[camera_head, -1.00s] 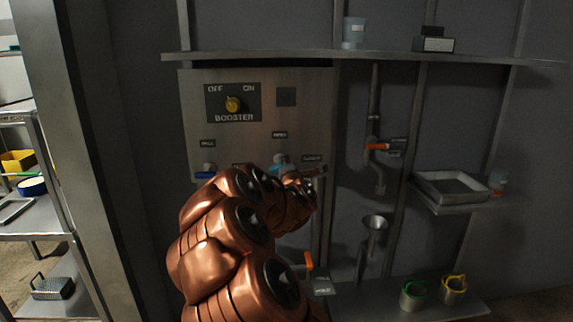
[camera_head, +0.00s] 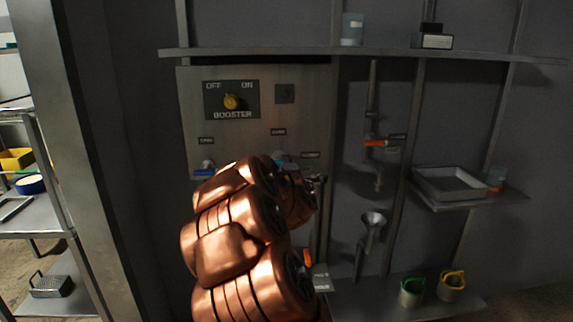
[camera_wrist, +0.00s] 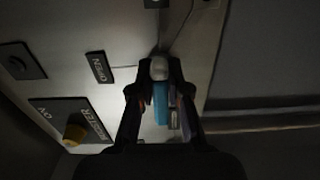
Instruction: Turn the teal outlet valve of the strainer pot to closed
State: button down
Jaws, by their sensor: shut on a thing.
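The teal outlet valve (camera_wrist: 161,107) shows in the wrist view as a blue-teal lever below a pale round hub. My gripper (camera_wrist: 156,82) has one dark finger on each side of it and is shut on it. A dark label reading OPEN (camera_wrist: 97,67) sits to the left of the valve. In the head view my copper-coloured arm covers the gripper and most of the valve. Only a bit of teal (camera_head: 284,156) shows above the arm, at the lower part of the steel panel (camera_head: 300,105).
A yellow BOOSTER knob (camera_head: 231,102) is on the panel. A blue-handled valve (camera_head: 204,171) is at its lower left. An orange-handled pipe valve (camera_head: 375,143), a funnel (camera_head: 373,222) and a tray shelf (camera_head: 478,200) are to the right. A shelf (camera_head: 450,54) runs above.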

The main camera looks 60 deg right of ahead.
jog(key=c, duration=1.1)
grip_release()
jog(key=v, duration=0.7)
jog(key=shift+s+a, duration=0.2)
